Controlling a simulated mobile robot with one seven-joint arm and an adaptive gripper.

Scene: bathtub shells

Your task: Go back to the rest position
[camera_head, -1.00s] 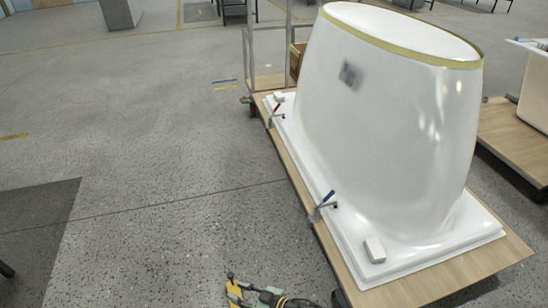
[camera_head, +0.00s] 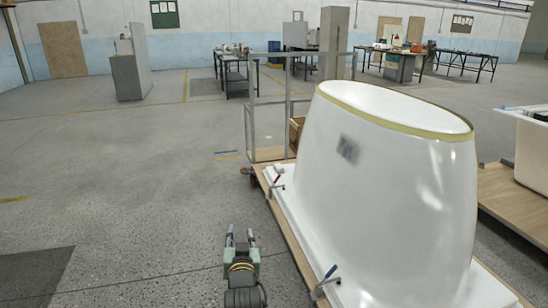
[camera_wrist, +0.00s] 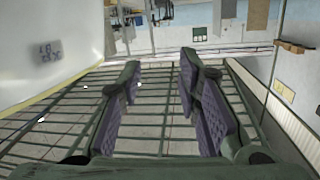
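My gripper (camera_head: 240,236) shows at the bottom middle of the head view, over the floor to the left of the bathtub shell. In the wrist view its two padded fingers (camera_wrist: 160,95) stand apart with nothing between them. The white bathtub shell (camera_head: 390,190) stands upside down on a wooden cart (camera_head: 290,235), with a yellowish band around its top. A dark square mark is on its side. The shell also fills the upper left of the wrist view (camera_wrist: 45,50). My gripper is apart from the shell.
Clamps with red (camera_head: 277,183) and blue (camera_head: 325,280) handles line the cart's left edge. A metal frame (camera_head: 250,105) rises at its far end. Another cart (camera_head: 510,205) stands at the right. Workbenches (camera_head: 235,75) and a grey cabinet (camera_head: 128,75) stand farther back. The floor on the left is clear.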

